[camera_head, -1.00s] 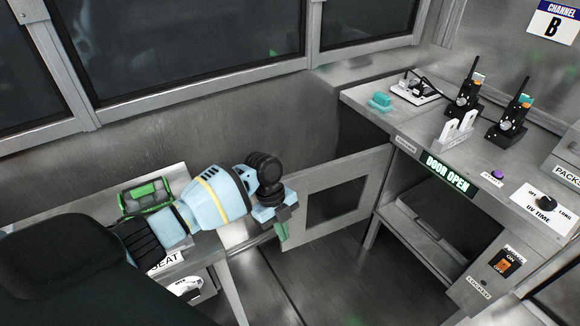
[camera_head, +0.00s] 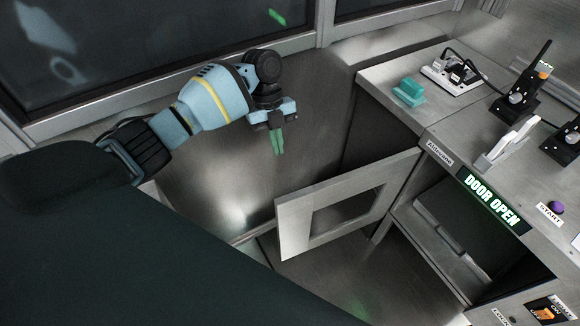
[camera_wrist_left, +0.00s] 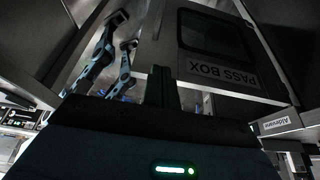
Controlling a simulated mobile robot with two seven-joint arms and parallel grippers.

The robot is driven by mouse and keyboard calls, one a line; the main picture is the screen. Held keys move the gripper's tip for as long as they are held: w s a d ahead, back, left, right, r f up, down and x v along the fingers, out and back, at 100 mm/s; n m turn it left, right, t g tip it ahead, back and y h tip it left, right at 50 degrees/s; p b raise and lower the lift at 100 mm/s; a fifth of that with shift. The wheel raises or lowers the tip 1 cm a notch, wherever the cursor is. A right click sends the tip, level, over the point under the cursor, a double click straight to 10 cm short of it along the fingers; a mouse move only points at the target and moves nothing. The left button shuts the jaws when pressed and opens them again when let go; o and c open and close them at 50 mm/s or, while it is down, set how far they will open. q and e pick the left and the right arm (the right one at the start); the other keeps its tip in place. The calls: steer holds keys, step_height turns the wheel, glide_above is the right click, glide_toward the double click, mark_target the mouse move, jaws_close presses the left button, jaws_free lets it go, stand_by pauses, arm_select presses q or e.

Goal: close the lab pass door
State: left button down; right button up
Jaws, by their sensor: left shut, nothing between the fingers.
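The lab pass door (camera_head: 293,230) is a grey metal panel with a square window opening. It stands swung open from the pass box cabinet on the right, its free edge pointing left. In the left wrist view the door (camera_wrist_left: 165,45) shows its window and a "PASS BOX" label (camera_wrist_left: 217,69). My left gripper (camera_head: 277,145), with green fingers, is shut and empty. In the head view it appears above the door's free edge, with a visible gap between them. Its fingers also show in the left wrist view (camera_wrist_left: 163,88). My right gripper is not in view.
The cabinet has a lit "DOOR OPEN" sign (camera_head: 492,199), a purple start button (camera_head: 556,208) and an open, dark compartment (camera_head: 460,225). A metal wall (camera_head: 210,190) is behind the arm.

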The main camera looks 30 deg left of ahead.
arm_select(q)
steer(key=s+d+f+p, duration=0.2)
steer(key=s+d+f, duration=0.2)
steer(key=f, duration=0.5)
steer(key=shift+s+d, duration=0.2)
steer(key=shift+d, duration=0.75)
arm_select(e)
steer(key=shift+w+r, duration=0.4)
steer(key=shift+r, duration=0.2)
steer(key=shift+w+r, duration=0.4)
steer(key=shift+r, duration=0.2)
arm_select(q)
steer(key=shift+d, duration=0.1)
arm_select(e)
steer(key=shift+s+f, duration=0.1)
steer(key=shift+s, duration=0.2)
